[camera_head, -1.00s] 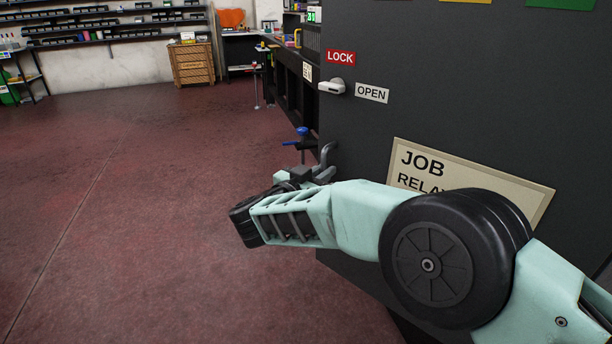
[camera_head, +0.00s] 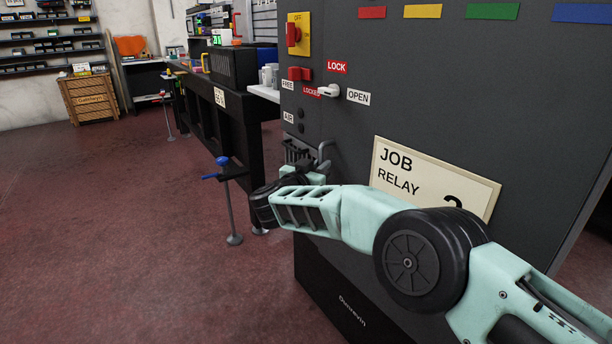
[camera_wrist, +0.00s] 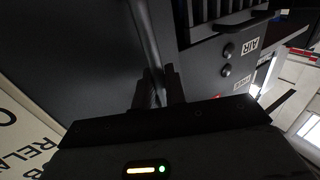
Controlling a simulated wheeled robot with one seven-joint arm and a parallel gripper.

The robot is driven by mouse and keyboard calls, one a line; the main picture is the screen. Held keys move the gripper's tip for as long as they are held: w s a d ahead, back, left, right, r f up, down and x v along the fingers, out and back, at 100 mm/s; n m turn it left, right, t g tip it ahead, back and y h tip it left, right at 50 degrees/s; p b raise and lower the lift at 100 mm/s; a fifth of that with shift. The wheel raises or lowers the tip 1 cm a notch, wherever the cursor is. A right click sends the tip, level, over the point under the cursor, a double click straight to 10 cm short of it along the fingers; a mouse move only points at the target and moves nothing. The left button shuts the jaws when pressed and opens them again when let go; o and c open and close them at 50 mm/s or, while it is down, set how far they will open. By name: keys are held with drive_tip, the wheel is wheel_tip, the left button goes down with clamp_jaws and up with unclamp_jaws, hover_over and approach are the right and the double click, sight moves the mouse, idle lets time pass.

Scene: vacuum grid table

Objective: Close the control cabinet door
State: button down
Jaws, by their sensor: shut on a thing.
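The control cabinet door (camera_head: 450,110) is a large dark grey panel with LOCK and OPEN labels and a JOB RELAY sign (camera_head: 420,180). Its left edge now lies close beside the cabinet's switch panel (camera_head: 292,95); I cannot tell whether a gap is left. A grey bar handle (camera_head: 325,152) stands on the door; it shows in the wrist view (camera_wrist: 153,38) running down between the fingers. My gripper (camera_head: 318,170) is shut on this handle, its dark fingers also seen in the wrist view (camera_wrist: 160,88). A white lock knob (camera_head: 329,90) sits above the handle.
The switch panel carries a red switch on a yellow plate (camera_head: 298,34) and a smaller red switch (camera_head: 300,73). A dark workbench (camera_head: 235,115) stands behind left, with a blue-topped stand (camera_head: 228,185) in front. The red floor at left is clear.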

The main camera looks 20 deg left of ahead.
drive_tip(key=shift+w+d+r, duration=0.1)
drive_tip(key=shift+w+d, duration=0.25)
drive_tip(key=shift+w, duration=0.25)
drive_tip(key=shift+w+d+r, duration=0.1)
drive_tip(key=shift+w+d, duration=0.25)
drive_tip(key=shift+w, duration=0.2)
drive_tip(key=c, duration=1.6)
unclamp_jaws()
drive_tip(key=shift+w+d, duration=0.1)
drive_tip(key=shift+o, duration=0.2)
drive_tip(key=shift+f, duration=0.1)
drive_tip(key=p+v, duration=0.3)
drive_tip(key=v, duration=1.5)
drive_tip(key=shift+a, duration=0.25)
drive_tip(key=shift+w, duration=0.1)
